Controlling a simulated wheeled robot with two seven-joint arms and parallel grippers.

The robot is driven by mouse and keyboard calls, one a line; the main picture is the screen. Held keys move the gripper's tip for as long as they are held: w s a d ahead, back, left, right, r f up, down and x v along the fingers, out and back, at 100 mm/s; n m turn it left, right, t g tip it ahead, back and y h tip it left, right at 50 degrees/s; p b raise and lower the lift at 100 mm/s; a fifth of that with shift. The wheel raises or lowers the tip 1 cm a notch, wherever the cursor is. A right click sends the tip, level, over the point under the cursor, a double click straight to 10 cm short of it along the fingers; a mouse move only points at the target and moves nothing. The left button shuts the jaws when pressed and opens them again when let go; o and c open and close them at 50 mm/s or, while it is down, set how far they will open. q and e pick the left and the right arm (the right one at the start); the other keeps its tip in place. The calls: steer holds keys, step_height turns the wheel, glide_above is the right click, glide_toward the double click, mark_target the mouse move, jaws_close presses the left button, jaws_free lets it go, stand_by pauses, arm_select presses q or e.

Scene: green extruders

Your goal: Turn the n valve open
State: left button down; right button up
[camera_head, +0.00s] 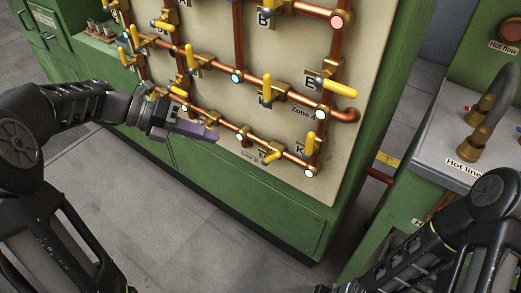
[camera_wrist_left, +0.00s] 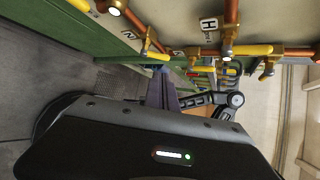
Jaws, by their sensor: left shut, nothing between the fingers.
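The N label (camera_wrist_left: 128,35) shows in the left wrist view on the pale panel. Next to it is a brass valve with a yellow handle (camera_wrist_left: 156,56), which I take to be the n valve. My left gripper (camera_wrist_left: 162,76) is shut and empty, its purple fingers pointing at that handle. A small gap seems to lie between them, but I cannot tell for sure. In the head view the left gripper (camera_head: 208,133) is in front of the lowest pipe and hides part of it. I cannot read an N label there. My right arm shows at lower right, its gripper out of frame.
Several other yellow-handled valves sit close by on the copper pipes (camera_head: 225,120), including the K valve (camera_head: 310,140) and the H label (camera_wrist_left: 208,24). The green cabinet (camera_head: 255,205) juts out below the panel (camera_head: 340,150). The grey floor in front is clear.

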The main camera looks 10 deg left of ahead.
mark_target(271, 156)
arm_select(q)
steer(key=shift+d, duration=0.1)
steer(key=b+x, duration=0.2)
steer(key=x, duration=1.2)
